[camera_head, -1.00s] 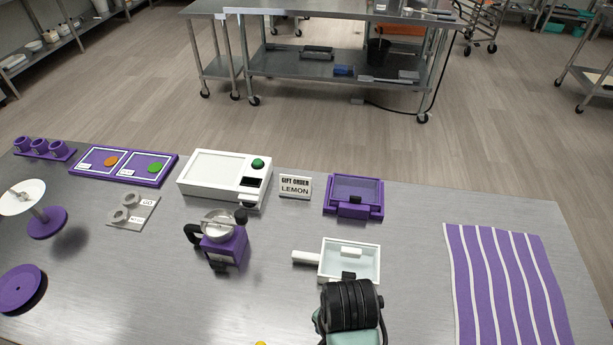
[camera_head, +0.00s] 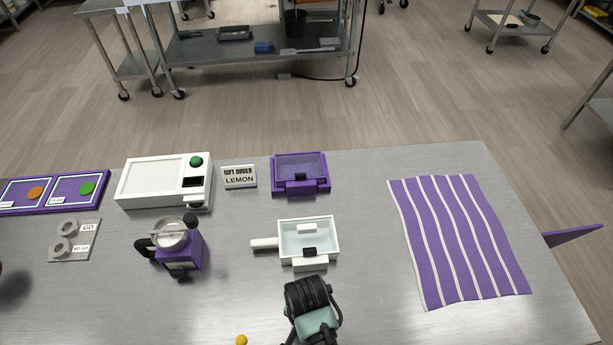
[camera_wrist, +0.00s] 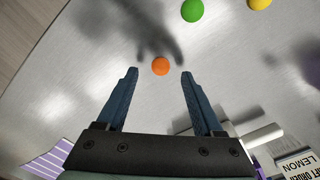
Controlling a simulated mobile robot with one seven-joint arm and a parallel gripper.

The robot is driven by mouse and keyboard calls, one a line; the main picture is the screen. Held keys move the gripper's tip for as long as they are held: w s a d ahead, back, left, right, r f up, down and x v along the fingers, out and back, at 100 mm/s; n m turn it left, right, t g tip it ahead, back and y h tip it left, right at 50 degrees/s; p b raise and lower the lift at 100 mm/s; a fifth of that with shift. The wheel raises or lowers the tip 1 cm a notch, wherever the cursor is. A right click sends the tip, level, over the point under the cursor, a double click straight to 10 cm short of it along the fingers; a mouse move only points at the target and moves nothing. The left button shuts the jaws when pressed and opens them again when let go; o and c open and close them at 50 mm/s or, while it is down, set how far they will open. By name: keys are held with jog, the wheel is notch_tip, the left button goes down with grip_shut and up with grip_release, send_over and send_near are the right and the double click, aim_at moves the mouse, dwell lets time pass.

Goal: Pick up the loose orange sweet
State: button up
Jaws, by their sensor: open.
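The loose orange sweet (camera_wrist: 160,66) is a small round ball on the steel table. In the wrist view it shows between the tips of my gripper (camera_wrist: 159,74), near their line and roughly centred. The two blue fingers are apart with nothing held; I cannot tell how high they are above the table. A green sweet (camera_wrist: 192,10) and a yellow sweet (camera_wrist: 260,3) lie beyond it. In the head view only a yellow sweet (camera_head: 241,340) shows at the bottom edge; the orange one is not visible there.
Behind my arm are a white-handled tray (camera_head: 308,240), a purple box (camera_head: 300,172), a LEMON sign (camera_head: 239,177), a white machine (camera_head: 152,181) and a purple depositor (camera_head: 188,250). A striped cloth (camera_head: 458,240) lies right. The table between cloth and tray is clear.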

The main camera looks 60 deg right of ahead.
notch_tip(320, 180, down, 2)
jog(key=shift+f, duration=0.1)
grip_shut()
dwell(0.4)
